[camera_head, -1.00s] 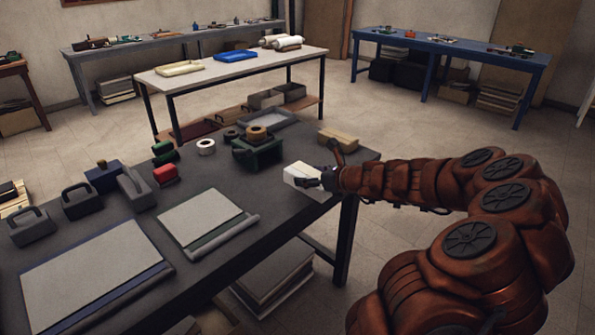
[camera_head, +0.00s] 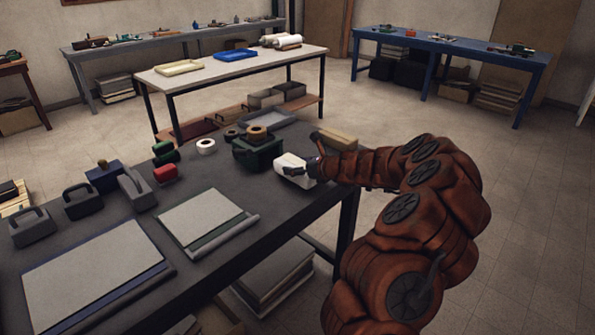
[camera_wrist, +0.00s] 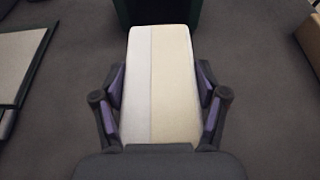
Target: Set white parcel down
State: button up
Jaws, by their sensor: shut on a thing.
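The white parcel (camera_head: 292,172) is at the right part of the dark grey table (camera_head: 205,262), just in front of a green box-like tape holder (camera_head: 258,155). My gripper (camera_head: 308,169) reaches in from the right and is shut on the parcel. In the wrist view the parcel (camera_wrist: 160,80) lies lengthwise between the two fingers (camera_wrist: 160,95), which press on its long sides. Its top is half white, half cream. I cannot tell for certain whether its underside touches the table.
A tan block (camera_head: 338,139) lies at the table's far right corner. A grey tray (camera_head: 268,120) is behind the green holder. A white tape roll (camera_head: 206,146) and a board (camera_head: 207,219) lie left of the parcel. Bare tabletop shows in front of the parcel.

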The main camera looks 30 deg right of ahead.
jog(key=shift+f, duration=0.8)
jog(key=shift+f, duration=0.2)
jog(key=o, duration=1.4)
jog(key=shift+r, duration=0.2)
jog(key=shift+v, duration=6)
